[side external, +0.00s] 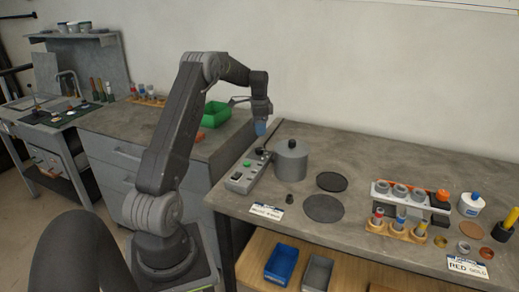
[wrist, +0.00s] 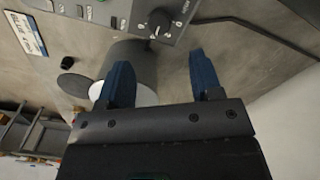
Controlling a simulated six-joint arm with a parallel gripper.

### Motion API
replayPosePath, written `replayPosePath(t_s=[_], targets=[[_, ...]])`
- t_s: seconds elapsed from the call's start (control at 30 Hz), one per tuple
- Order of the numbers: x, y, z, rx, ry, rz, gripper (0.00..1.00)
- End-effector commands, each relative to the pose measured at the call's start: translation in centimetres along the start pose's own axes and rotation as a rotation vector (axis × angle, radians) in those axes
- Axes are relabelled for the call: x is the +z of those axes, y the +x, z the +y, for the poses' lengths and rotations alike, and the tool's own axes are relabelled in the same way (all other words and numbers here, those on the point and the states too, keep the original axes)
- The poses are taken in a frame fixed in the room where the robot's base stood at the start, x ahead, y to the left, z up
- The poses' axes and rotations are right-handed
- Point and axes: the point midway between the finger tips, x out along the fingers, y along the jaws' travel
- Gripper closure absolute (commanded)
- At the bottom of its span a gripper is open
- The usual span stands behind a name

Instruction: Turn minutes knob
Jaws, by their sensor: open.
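The control box (side external: 245,174) is a grey panel with a green button and a dark knob, standing near the left end of the grey bench. In the wrist view, the panel (wrist: 118,16) lies at the top, with a dark round knob (wrist: 158,22) with a pale pointer line. Small printed marks surround the knob; I cannot read its label clearly. My gripper (wrist: 160,72) is open and empty, its two blue fingers apart, with the knob beyond the gap between their tips. In the side external view, my gripper (side external: 261,128) hangs above the back of the box.
A grey lidded pot (side external: 291,160) stands just right of the box, close to my gripper. Dark discs (side external: 324,208), a small black knob-like part (side external: 289,201) and a label card (side external: 266,211) lie nearby. A rack of cylinders (side external: 411,194) stands farther right. A green bin (side external: 215,114) sits behind left.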

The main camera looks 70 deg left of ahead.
Motion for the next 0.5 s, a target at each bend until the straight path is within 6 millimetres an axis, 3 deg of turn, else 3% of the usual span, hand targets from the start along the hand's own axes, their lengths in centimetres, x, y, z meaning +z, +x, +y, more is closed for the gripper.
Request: replayPosePath(t_s=[0.3, 0.5], targets=[[0.0, 6.6, 0.1, 0.002, -0.001, -0.001, 0.41], [0.0, 8.9, 0.1, -0.001, -0.001, 0.0, 0.41]])
